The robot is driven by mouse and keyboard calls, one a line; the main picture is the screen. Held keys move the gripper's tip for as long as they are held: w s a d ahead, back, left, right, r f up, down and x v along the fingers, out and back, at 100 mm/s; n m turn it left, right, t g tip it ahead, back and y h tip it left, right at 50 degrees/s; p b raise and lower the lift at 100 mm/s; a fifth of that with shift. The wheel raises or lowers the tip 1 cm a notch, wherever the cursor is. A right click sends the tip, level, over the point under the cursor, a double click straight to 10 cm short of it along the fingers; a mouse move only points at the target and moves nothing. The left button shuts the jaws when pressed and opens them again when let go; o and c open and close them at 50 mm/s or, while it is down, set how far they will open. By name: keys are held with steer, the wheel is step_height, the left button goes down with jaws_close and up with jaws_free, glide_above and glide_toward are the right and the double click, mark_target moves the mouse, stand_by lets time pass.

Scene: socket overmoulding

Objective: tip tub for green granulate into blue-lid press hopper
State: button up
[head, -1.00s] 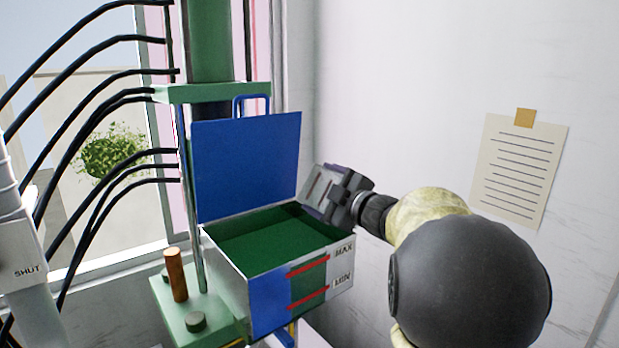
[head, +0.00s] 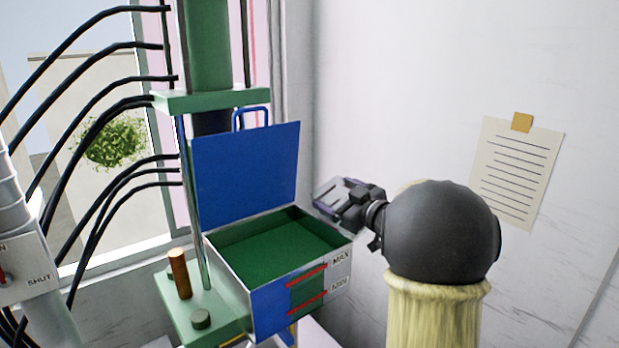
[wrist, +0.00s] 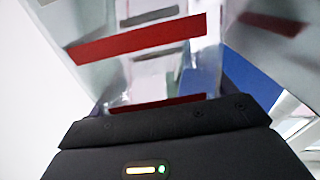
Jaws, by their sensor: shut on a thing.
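The press hopper (head: 237,272) stands open in the head view, its blue lid (head: 246,172) raised at the back. Green granulate (head: 275,250) lies inside below the rim, and the front window shows green between the red MAX and MIN lines. My gripper (head: 338,197) is just right of the hopper, about rim height, shut on the tub. In the head view only a small greyish, purple-edged part of the tub shows. In the wrist view the pale, see-through tub (wrist: 175,70) with red bands fills the space before my gripper (wrist: 160,112). Its contents cannot be made out.
The green press column (head: 208,45) stands behind the hopper, with black hoses at the left. An orange-brown peg (head: 179,273) stands on the green base. A switch box marked SHUT (head: 22,270) is far left. A white wall with a paper note (head: 515,172) is at the right.

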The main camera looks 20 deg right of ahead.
steer(key=m, duration=0.1)
steer(key=d+m, duration=0.1)
steer(key=shift+w+r+m, duration=0.1)
steer(key=shift+r+m, duration=0.15)
steer(key=shift+m, duration=0.05)
steer(key=shift+w+d+m, duration=0.2)
steer(key=shift+d+m, duration=0.3)
steer(key=shift+m, duration=0.1)
steer(key=shift+a, duration=0.1)
steer(key=shift+r, duration=0.1)
steer(key=shift+r, duration=2)
step_height(320, 180, up, 7)
